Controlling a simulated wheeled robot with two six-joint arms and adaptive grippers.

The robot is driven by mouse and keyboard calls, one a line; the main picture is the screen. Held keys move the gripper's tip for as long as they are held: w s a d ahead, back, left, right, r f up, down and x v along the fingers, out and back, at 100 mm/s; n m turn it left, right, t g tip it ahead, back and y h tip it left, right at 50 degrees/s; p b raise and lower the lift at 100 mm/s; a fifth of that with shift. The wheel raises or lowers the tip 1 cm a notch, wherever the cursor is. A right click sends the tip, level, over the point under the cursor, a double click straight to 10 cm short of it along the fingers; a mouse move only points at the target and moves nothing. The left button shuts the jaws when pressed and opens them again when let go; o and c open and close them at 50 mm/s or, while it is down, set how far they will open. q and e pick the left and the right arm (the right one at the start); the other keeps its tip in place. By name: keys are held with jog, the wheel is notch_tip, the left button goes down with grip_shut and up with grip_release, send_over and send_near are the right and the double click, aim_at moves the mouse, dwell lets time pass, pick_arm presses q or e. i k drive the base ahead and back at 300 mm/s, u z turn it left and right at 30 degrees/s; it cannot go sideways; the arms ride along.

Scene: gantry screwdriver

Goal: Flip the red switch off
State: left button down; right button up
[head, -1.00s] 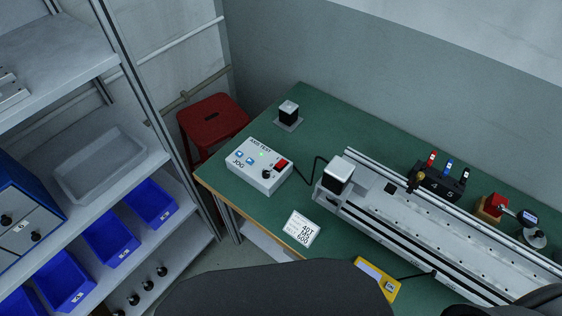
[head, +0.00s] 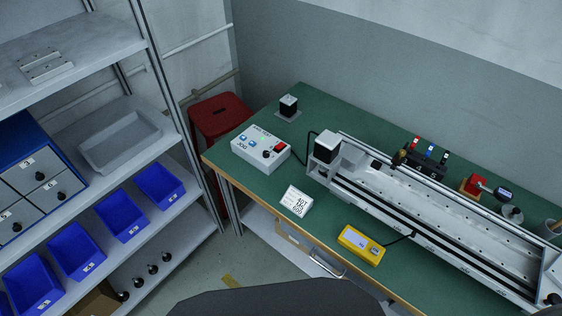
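A white control box (head: 260,150) sits on the green table near its left end. A red switch (head: 281,146) is at the right end of its top, with a black knob (head: 267,154) and two blue buttons (head: 248,140) beside it. The switch's position is too small to tell. A cable runs from the box area to the gantry rail (head: 430,205). Neither of my grippers is in view; only a dark part of my own body shows at the bottom edge.
The green table (head: 240,184) also holds a sign card (head: 297,201), a yellow device (head: 361,245) and a small black motor block (head: 288,104). A red stool (head: 213,115) stands behind the table's left end. Shelves with blue bins (head: 120,221) stand at left, with floor between.

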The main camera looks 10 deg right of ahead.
aim_at(281, 145)
jog(key=k, duration=0.1)
jog(key=z, duration=0.9)
jog(key=i, duration=0.5)
